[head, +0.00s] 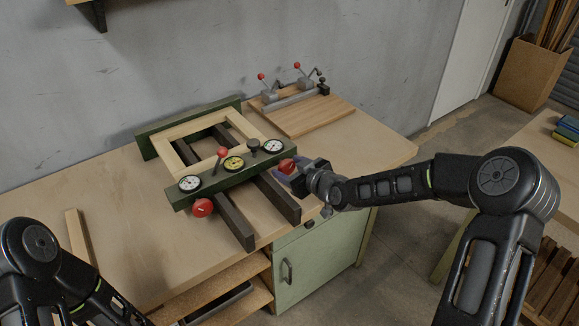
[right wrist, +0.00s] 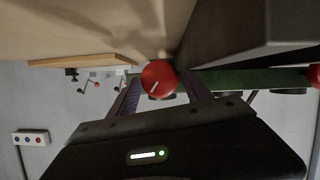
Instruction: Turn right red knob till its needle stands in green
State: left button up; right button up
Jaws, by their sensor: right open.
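The right red knob (head: 287,166) is on the front of the press's green rail (head: 217,181), at its right end. Its white-faced gauge (head: 272,146) sits above it; the needle is too small to read. In the right wrist view the knob (right wrist: 158,77) shows a white pointer line slanting to lower left. My right gripper (head: 297,176) is at the knob, its open fingers (right wrist: 162,95) on either side of it; I cannot tell whether they touch it. My left arm shows at the lower left; its gripper is out of view.
A left red knob (head: 202,208) and dark bars (head: 278,199) stick out at the press front. A wooden frame (head: 172,137) lies in the press. A clamp board (head: 309,113) stands behind right. The left tabletop (head: 40,195) is mostly clear.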

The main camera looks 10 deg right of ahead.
jog(key=shift+c, duration=0.6)
jog(key=c, duration=1)
